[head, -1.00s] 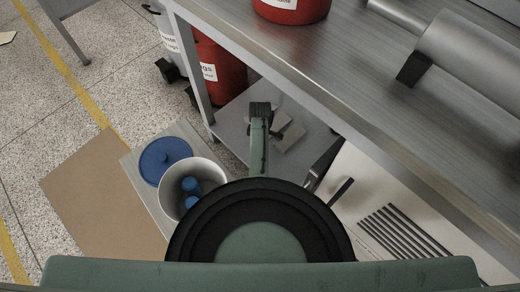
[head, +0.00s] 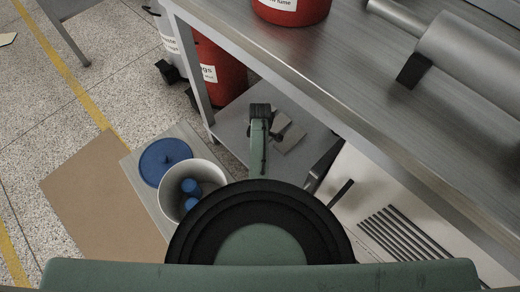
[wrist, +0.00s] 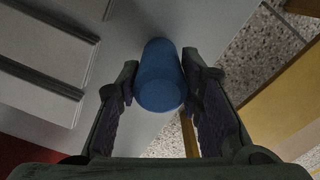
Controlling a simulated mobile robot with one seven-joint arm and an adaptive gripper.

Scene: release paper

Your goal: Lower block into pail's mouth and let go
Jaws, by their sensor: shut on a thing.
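A blue cylindrical block (wrist: 160,78) sits between the two dark fingers of my gripper (wrist: 160,92) in the wrist view, and the gripper is shut on it. The white pail (head: 220,174) stands open in the head view, left of my arm, with two blue pieces (head: 190,186) inside. The pail does not show in the wrist view. In the head view my arm reaches over the grey lower shelf, right of and beyond the pail; the fingers and the held block are hidden there.
A blue lid (head: 165,158) lies beside the pail. Grey blocks (head: 289,135) lie on the lower shelf (head: 232,120) under the steel bench (head: 330,60). A red bin (head: 220,65) stands behind the bench leg. A brown board (head: 95,190) lies on the floor at left.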

